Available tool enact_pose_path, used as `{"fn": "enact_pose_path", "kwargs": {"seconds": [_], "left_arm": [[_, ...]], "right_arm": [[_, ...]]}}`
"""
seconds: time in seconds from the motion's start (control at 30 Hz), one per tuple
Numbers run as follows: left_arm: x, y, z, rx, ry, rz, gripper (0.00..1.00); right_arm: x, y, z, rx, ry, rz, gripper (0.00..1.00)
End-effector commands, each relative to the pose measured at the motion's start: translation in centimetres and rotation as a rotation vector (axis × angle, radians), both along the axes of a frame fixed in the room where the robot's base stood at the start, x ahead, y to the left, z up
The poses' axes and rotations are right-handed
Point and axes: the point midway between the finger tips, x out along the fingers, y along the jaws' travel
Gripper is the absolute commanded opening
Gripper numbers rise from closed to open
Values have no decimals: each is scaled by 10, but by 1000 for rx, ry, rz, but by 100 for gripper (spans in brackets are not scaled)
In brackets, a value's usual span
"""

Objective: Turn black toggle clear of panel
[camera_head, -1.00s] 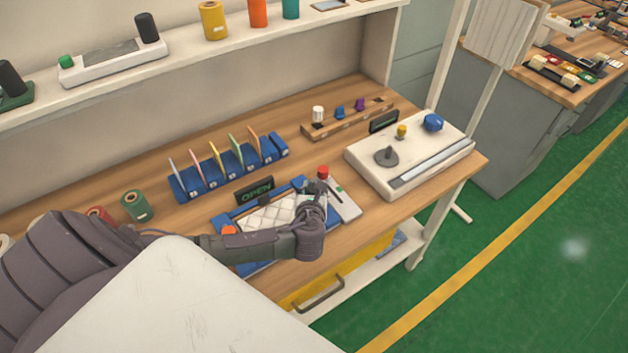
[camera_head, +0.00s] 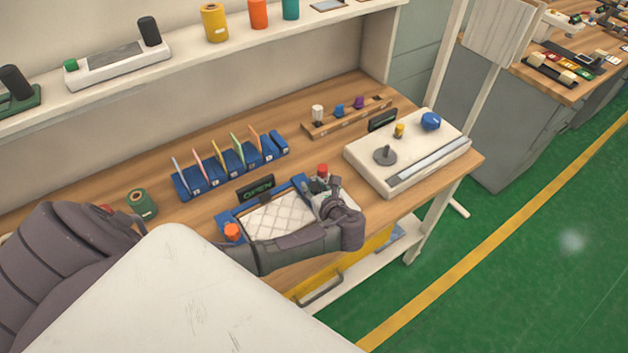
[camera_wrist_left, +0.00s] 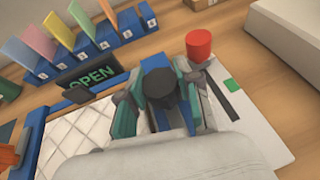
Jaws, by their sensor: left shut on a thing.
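The black toggle (camera_wrist_left: 160,86) shows in the left wrist view as a dark round-topped piece between the two fingers of my left gripper (camera_wrist_left: 157,104). The gripper is shut on it. In the head view my left gripper (camera_head: 324,192) is over the right end of the blue-framed fixture and hides the toggle. The pale panel (camera_wrist_left: 245,122), with a dark slot and a green square, lies at the right of the fingers in the wrist view. Whether the toggle is clear of the panel cannot be told. My right gripper is not in view.
A red knob (camera_wrist_left: 199,46) stands close beside the fingers. A white quilted mattress (camera_head: 278,218) lies in the blue frame, with an OPEN sign (camera_head: 256,189) behind. A white console (camera_head: 415,152) stands to the right. Blue card holders (camera_head: 205,184) are behind.

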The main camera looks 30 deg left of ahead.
Motion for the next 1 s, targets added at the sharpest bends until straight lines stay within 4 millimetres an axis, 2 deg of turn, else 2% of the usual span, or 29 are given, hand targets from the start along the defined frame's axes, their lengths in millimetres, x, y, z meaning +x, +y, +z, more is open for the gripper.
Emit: {"fn": "enact_pose_path", "kwargs": {"seconds": [0.27,0.3,0.43,0.77,0.87,1.0], "left_arm": [[1,2,2,4,-5,2,0],[1,2,2,4,-5,2,37],[1,1,2,2,-4,2,58],[0,-1,1,0,-2,-1,60],[-4,-8,3,-1,-2,-2,60],[-16,-27,13,-4,-3,-3,60]], "right_arm": [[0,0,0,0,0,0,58],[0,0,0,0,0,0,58],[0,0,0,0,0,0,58],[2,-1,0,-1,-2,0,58],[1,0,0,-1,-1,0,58],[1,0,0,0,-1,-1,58]]}}
